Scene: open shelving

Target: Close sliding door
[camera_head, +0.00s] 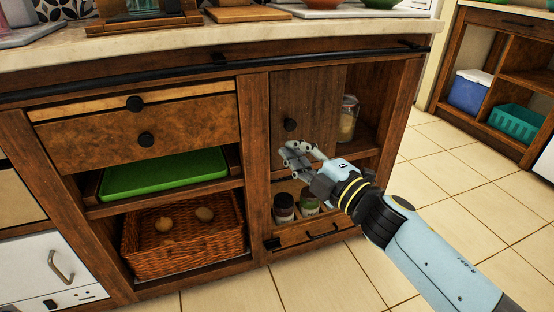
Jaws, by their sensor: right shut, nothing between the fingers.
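The right part is open, and a glass jar (348,118) shows on the shelf there. My left gripper is not in view.
Below the door are two small jars (284,207) and a drawer with a black handle (322,232). To the left are drawers (140,130), a green tray (165,174) and a wicker basket (183,250). Tiled floor (440,190) is clear at right, before another shelf unit (510,70).

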